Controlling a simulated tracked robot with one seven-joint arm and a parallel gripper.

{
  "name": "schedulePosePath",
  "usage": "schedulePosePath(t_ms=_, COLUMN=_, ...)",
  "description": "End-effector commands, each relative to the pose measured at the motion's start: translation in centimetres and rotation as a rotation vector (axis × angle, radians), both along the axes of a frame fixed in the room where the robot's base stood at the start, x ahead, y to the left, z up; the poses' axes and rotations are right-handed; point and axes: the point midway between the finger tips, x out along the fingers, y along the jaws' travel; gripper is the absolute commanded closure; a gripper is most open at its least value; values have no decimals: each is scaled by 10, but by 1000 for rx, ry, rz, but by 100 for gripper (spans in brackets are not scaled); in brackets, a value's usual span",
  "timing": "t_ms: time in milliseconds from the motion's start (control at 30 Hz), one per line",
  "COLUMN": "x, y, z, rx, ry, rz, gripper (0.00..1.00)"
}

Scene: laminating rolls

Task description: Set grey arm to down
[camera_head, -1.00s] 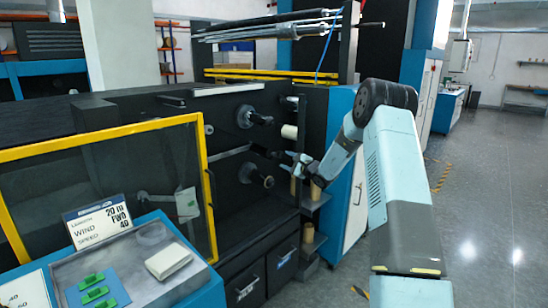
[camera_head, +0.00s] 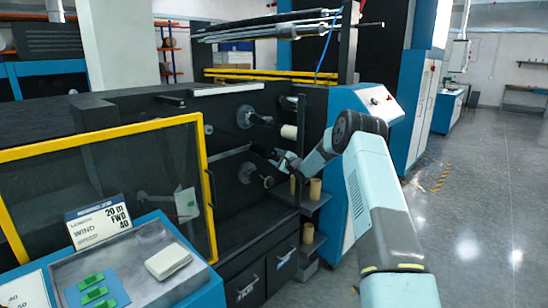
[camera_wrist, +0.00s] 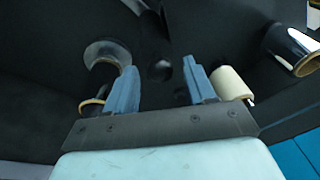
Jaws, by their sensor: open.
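A thin grey bar (camera_head: 234,152), which looks like the grey arm, runs nearly level across the dark machine face between the two spindles. Its right end is lost near my gripper (camera_head: 264,157), so I cannot tell whether they touch. In the wrist view my gripper (camera_wrist: 161,75) is open, with two blue-grey fingers wide apart. A dark rounded part (camera_wrist: 160,68) shows beyond and between the fingertips; I cannot tell if it belongs to the grey arm. Nothing is visibly held.
An upper spindle (camera_head: 250,118) and lower spindle (camera_head: 255,175) stick out from the machine around my gripper. A cream roll (camera_head: 289,132) is close on the right. Cardboard cores (camera_head: 315,188) stand on a shelf below. A yellow-framed guard (camera_head: 206,190) stands left. Floor at right is clear.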

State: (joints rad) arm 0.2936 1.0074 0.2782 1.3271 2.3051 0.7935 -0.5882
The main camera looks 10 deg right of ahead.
Motion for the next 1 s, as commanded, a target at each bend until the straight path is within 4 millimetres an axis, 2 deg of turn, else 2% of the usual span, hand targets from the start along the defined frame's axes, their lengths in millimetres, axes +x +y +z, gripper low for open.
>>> schedulePosePath(t_ms=233, x=20, y=9, z=0, rx=-1, ry=0, rz=1, gripper=45)
schedulePosePath(t_ms=600, x=23, y=11, z=0, rx=-1, ry=0, rz=1, gripper=45)
schedulePosePath(t_ms=1000, x=23, y=10, z=0, rx=-1, ry=0, rz=1, gripper=84)
